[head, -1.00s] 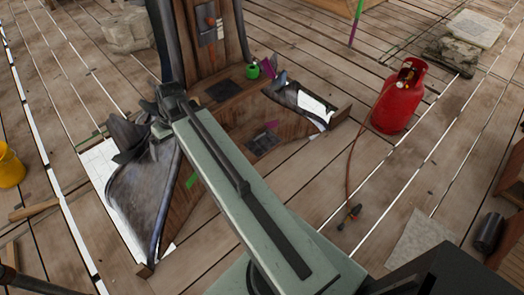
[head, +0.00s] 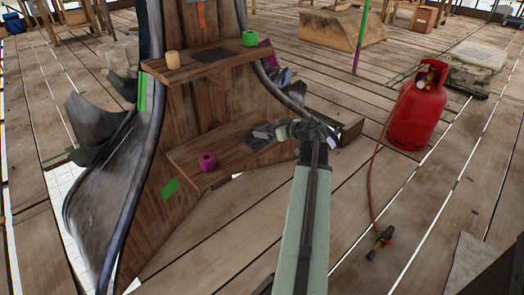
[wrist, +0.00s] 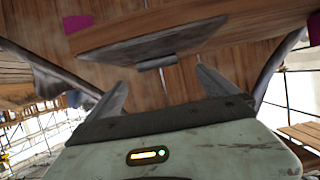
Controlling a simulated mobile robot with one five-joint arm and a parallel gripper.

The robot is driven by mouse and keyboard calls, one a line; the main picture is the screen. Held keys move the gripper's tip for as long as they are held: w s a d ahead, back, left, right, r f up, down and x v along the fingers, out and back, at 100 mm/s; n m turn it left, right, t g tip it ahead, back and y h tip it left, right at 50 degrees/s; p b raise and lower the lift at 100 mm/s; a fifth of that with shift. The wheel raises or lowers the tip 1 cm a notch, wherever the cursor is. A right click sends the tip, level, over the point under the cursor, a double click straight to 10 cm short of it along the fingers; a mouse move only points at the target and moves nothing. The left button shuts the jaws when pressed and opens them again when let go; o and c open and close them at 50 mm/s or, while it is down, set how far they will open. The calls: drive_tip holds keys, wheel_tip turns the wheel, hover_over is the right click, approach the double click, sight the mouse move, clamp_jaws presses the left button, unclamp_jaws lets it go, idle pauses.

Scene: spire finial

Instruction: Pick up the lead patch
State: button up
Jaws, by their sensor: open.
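A dark grey flat sheet, which looks like the lead patch (head: 260,136), lies on the lower wooden shelf of the spire in the head view. In the wrist view the grey sheet (wrist: 160,44) is ahead of the jaws, with a small rolled lip at its near edge. My gripper (wrist: 158,84) is open and empty, its two fingers apart and short of the sheet. In the head view my gripper (head: 290,130) is at the right end of that shelf, beside the sheet. Its fingertips are hard to make out there. A second dark sheet (head: 210,55) lies on the upper shelf.
A tan cylinder (head: 173,60) and a green roll (head: 249,38) stand on the upper shelf. A red gas bottle (head: 416,110) with a hose and torch (head: 380,240) is on the right.

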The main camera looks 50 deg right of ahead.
sight(259, 127)
drive_tip(key=shift+s+d+f, duration=0.15)
drive_tip(key=shift+s+d, duration=0.1)
drive_tip(key=shift+d, duration=0.2)
drive_tip(key=b+x, duration=0.1)
drive_tip(key=x, duration=0.1)
drive_tip(key=b+x, duration=0.1)
drive_tip(key=x, duration=0.2)
drive_tip(key=b+x, duration=0.1)
drive_tip(key=x, duration=0.2)
drive_tip(key=shift+a, duration=0.2)
drive_tip(key=shift+s, duration=0.1)
drive_tip(key=c, duration=1.7)
drive_tip(key=shift+r, duration=0.2)
